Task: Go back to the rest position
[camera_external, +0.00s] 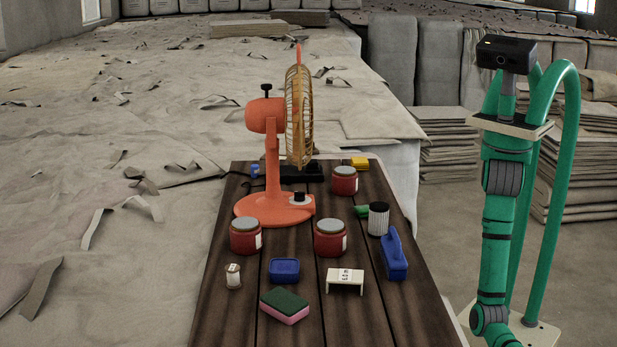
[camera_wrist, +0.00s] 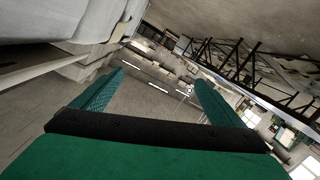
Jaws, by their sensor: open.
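My gripper (camera_wrist: 158,92) shows in the wrist view with its two green fingers spread apart and nothing between them. The wrist view is tilted and looks out over the hall's floor, windows and ceiling beams, away from the table. In the external view my green arm stands at the right, beside the table. My gripper cannot be made out there. No cloth for folding can be told apart on the table.
The dark wooden table (camera_external: 222,318) holds an orange fan (camera_external: 272,160), red jars (camera_external: 330,240), a pink-and-green sponge (camera_external: 285,305), a blue box (camera_external: 284,270), a blue brush-like thing (camera_external: 394,255) and a small white stand (camera_external: 345,280). Stacked grey sheets (camera_external: 447,145) stand behind.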

